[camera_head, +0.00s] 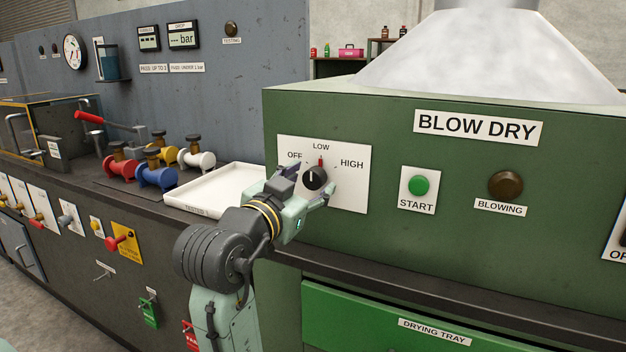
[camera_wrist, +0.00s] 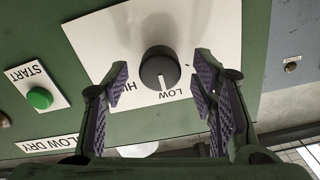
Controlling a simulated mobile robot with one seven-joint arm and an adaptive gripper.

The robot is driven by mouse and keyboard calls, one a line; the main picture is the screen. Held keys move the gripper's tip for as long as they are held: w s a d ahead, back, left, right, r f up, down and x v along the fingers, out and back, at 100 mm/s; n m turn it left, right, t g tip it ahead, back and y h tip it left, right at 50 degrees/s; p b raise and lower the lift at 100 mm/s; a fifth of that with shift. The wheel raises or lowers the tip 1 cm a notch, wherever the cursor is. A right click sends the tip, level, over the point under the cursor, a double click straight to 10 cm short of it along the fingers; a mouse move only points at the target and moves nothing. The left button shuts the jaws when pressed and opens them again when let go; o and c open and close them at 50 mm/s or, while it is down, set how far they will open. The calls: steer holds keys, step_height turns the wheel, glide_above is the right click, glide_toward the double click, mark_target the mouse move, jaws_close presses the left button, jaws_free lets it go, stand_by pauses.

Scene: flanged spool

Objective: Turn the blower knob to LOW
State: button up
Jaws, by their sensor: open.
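The blower knob (camera_head: 314,180) is round and black, on a white plate (camera_head: 352,183) marked OFF, LOW and HIGH on the green machine. Its white line points roughly upward in the head view, where a small red mark stands below LOW. In the wrist view the knob (camera_wrist: 159,69) has its line pointing down toward the LOW lettering; the exact alignment is hard to tell. My gripper (camera_head: 306,184) is open in front of the plate, fingers to either side of the knob. The wrist view shows gaps between the knob and both purple-padded fingers (camera_wrist: 160,83). The right finger hides OFF there.
A green START button (camera_head: 418,185) and a dark BLOWING lamp (camera_head: 505,185) are right of the plate. A white tray (camera_head: 225,183) lies left of my gripper, with coloured spools (camera_head: 157,172) beyond it. The drying tray drawer (camera_head: 440,335) is below.

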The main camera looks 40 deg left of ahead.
steer(key=v, duration=0.9)
steer(key=shift+s, duration=0.35)
